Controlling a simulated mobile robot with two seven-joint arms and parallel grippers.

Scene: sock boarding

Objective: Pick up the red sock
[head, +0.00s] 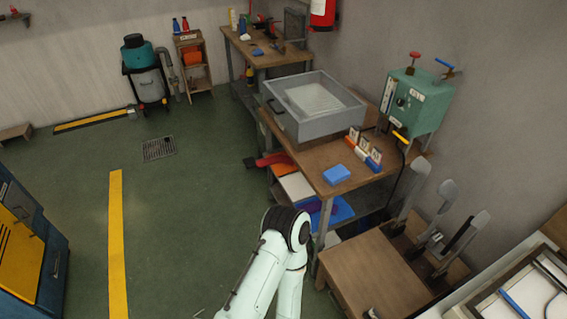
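I cannot pick out a red sock for certain. A red item (268,159) sticks out at the left end of the workbench's lower level; it is too small to tell what it is. Several pale upright foot-shaped boards stand on a low wooden stand (365,270) at the lower right, among them a near board (470,234) and a far board (414,190). One of my arms rises from the bottom edge and bends at a dark joint. Neither gripper is in view.
A framed table (490,300) is at bottom right. Open green floor lies left, with a yellow line (117,240).

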